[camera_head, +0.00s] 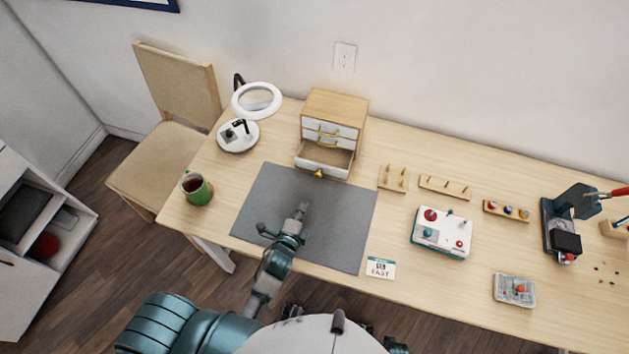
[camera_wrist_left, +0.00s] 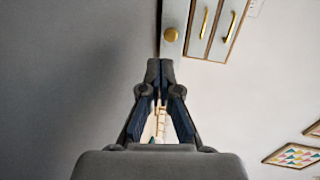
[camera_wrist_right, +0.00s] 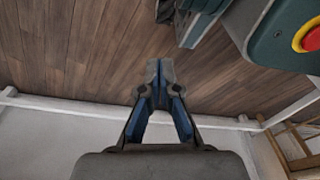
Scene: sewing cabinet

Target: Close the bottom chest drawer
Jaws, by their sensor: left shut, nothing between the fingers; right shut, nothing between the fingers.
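A small wooden chest (camera_head: 336,104) stands at the back of the table. Its bottom drawer (camera_head: 325,156) is pulled out toward me and looks empty, with a round gold knob (camera_head: 319,173) on its front. The knob also shows in the left wrist view (camera_wrist_left: 171,35). The drawers above it look closed. My left gripper (camera_head: 303,206) is shut and empty over the grey mat, in front of the drawer and apart from it. In the left wrist view its tips (camera_wrist_left: 160,66) are just short of the drawer front. My right gripper (camera_wrist_right: 158,70) is shut and empty above the wooden floor.
The grey mat (camera_head: 258,205) is clear between my left gripper and the chest. Wooden peg boards (camera_head: 392,179) and a white control box (camera_head: 441,233) are to the right.

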